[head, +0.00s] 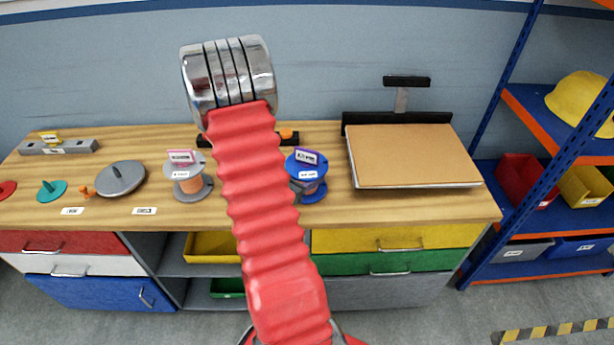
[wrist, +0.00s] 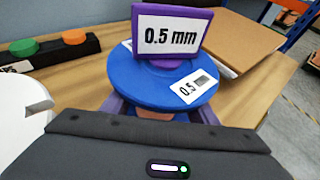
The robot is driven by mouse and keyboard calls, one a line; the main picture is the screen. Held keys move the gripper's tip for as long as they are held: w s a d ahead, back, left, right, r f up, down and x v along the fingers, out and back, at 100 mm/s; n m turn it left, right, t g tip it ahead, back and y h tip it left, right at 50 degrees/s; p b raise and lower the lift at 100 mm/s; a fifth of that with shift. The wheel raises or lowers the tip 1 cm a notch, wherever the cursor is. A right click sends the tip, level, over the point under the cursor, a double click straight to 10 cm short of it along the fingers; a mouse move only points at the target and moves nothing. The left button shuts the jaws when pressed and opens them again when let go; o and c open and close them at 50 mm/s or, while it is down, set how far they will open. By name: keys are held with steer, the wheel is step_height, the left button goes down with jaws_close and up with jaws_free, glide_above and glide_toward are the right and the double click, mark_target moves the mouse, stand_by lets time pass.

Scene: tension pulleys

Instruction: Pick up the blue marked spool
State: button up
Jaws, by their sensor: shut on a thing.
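The blue spool (head: 309,194) stands upright on the wooden bench just right of my arm in the head view, with a purple-framed tag on top. In the wrist view the spool's blue top flange (wrist: 135,85) fills the middle, and its purple tag (wrist: 172,38) reads "0.5 mm". My gripper (wrist: 160,113) is shut on the blue spool below that flange. Its fingers show only in part at either side, and its dark body covers the lower spool. In the head view the gripper is mostly hidden behind my red arm.
A grey spool (head: 188,187) with a pink tag stands left of my arm. A brown board (head: 400,155) lies to the right. A black strip with green (wrist: 23,47) and orange (wrist: 74,36) buttons sits behind. Grey disc (head: 120,177) and teal disc (head: 51,191) lie farther left.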

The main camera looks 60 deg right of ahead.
mark_target(307, 150)
steer(key=shift+r, duration=0.15)
steer(key=shift+r, duration=4.9)
